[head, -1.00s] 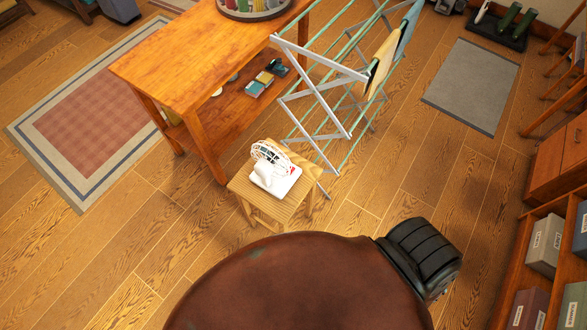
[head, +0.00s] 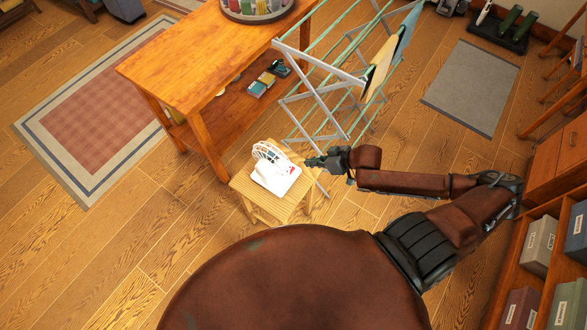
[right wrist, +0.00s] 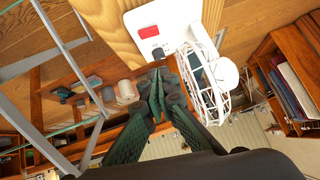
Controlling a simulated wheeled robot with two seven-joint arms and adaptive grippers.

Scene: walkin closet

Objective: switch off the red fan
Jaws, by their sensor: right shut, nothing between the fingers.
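A small white fan (head: 270,168) with a wire cage stands on a wooden stool (head: 285,205). Its base carries a red patch, which shows in the right wrist view as a red switch (right wrist: 149,31) with a smaller dark red mark beside it. The fan's cage (right wrist: 207,80) is to the right of the switch there. My right gripper (head: 310,162) is just right of the fan, apart from its base. In the right wrist view its fingers (right wrist: 157,80) are shut and empty, with the tips below the switch in the picture. My left gripper is out of view.
A drying rack (head: 330,95) stands close behind the stool and my right gripper. A wooden table (head: 200,50) is behind to the left. Shelves with boxes (head: 541,245) are at the right. The floor left of the stool is clear.

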